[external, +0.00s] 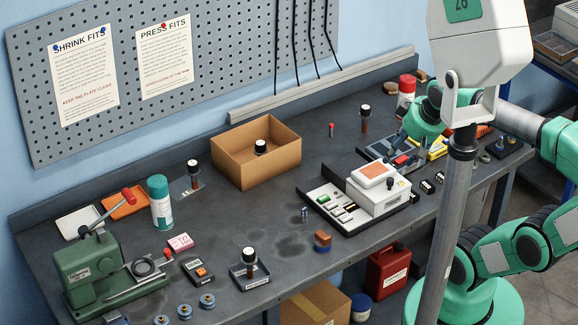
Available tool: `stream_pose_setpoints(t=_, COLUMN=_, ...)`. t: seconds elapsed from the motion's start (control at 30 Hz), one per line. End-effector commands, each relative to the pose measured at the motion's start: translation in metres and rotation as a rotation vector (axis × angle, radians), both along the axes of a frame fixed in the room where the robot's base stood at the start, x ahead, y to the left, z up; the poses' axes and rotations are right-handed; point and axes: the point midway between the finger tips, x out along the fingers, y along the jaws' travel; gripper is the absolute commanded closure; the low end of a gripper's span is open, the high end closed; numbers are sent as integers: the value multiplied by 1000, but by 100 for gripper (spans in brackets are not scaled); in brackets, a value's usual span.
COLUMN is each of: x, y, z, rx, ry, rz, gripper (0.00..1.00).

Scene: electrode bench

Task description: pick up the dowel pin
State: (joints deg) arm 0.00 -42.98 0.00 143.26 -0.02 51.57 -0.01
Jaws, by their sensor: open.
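A small upright blue-grey cylinder (304,214), which looks like the dowel pin, stands on the dark bench top left of the white device. It is too small to make out in detail. My gripper (389,150) is at the back right of the bench, below my green wrist, above and behind the white device. It is open, and nothing shows between its fingers. It is well apart from the pin, to the right of and behind it.
The white device (378,190) on its dark tray stands between my gripper and the pin. A cardboard box (255,150) is at the back, a green machine (90,272) at front left. The bench around the pin is mostly clear.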

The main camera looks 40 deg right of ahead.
Motion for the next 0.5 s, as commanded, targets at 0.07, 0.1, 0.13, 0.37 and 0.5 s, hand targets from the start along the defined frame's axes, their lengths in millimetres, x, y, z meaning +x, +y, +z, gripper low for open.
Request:
stream_pose_setpoints(t=0.07, x=0, y=0, z=0, rx=0, ry=0, rz=0, gripper=74)
stream_pose_setpoints(t=0.1, x=0, y=0, z=0, rx=0, ry=0, rz=0, gripper=75)
stream_pose_setpoints(t=0.13, x=0, y=0, z=0, rx=0, ry=0, rz=0, gripper=75)
stream_pose_setpoints(t=0.37, x=1, y=0, z=0, rx=1, ry=-1, rz=0, gripper=75)
stream_pose_setpoints(t=0.5, x=8, y=3, z=2, rx=9, ry=-8, rz=2, gripper=75)
